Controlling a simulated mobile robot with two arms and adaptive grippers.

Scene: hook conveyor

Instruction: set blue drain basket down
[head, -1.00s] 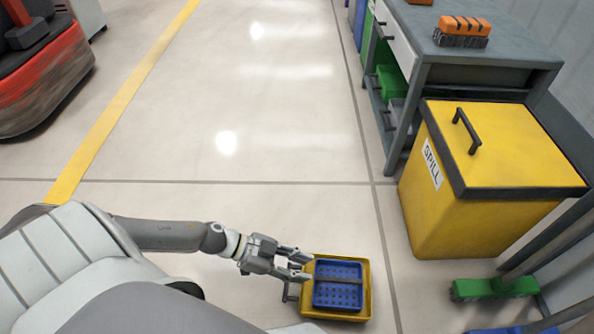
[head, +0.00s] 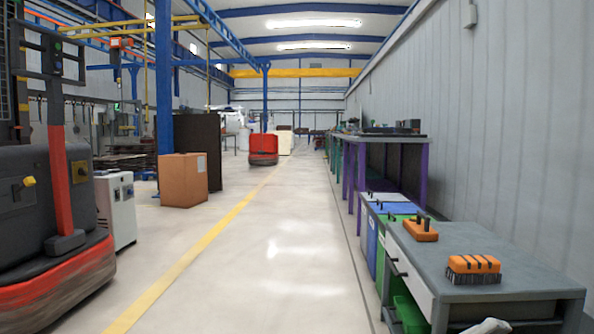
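The blue drain basket is out of the head view now. The floor area where the basket was seen a second ago lies below the lower edge of the picture.
A grey workbench (head: 520,236) with two orange-handled brushes (head: 473,266) stands at the lower right along the wall. Blue and green bins (head: 393,209) stand beyond it. A red-and-black vehicle (head: 45,265) is at the left. The floor aisle (head: 290,240) between is clear.

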